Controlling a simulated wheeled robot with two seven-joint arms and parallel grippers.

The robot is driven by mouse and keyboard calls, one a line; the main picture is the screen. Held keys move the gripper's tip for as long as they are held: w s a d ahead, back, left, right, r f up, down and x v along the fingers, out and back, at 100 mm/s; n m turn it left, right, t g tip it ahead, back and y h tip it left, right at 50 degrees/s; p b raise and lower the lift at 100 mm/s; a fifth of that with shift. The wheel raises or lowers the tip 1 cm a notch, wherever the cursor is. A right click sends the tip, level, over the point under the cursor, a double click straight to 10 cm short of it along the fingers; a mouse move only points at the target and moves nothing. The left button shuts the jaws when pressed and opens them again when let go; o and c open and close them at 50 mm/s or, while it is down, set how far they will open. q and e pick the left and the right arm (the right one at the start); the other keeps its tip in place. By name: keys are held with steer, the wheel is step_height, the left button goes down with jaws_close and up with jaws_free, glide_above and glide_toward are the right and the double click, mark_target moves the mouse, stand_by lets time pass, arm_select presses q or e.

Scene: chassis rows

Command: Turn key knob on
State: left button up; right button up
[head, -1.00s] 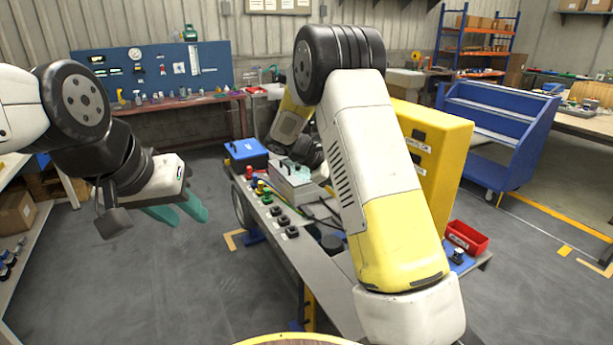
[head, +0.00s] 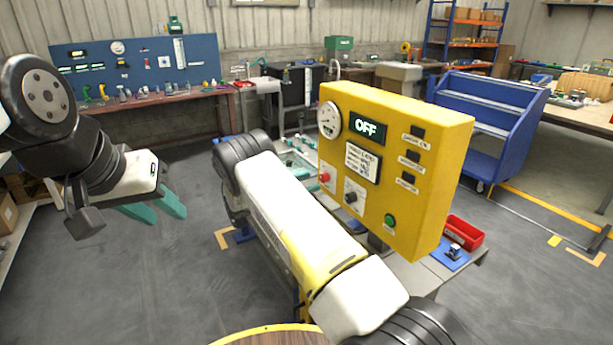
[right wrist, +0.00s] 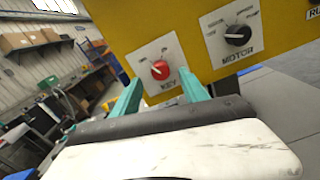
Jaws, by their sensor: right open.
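The yellow control panel (head: 440,140) faces me in the head view, its display (head: 368,126) reading OFF. The red key knob (head: 325,177) is at its lower left. In the right wrist view the red key knob (right wrist: 159,70) sits on a white plate marked KEY. My right gripper (right wrist: 161,82) is open, its teal fingers on either side of the knob in that picture and the knob between them, apart from both. Its distance from the panel is hard to judge. My left gripper (head: 166,213) is open and empty, hanging above the floor at left.
A black motor knob (right wrist: 238,35) is right of the key knob. A green button (head: 389,220) is lower on the panel. A red bin (head: 463,233) stands on the bench behind the panel's right side. A blue cart (head: 490,115) stands at the right.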

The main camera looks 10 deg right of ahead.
mark_target(321, 178)
steer(key=shift+x, duration=2.15)
jaws_close()
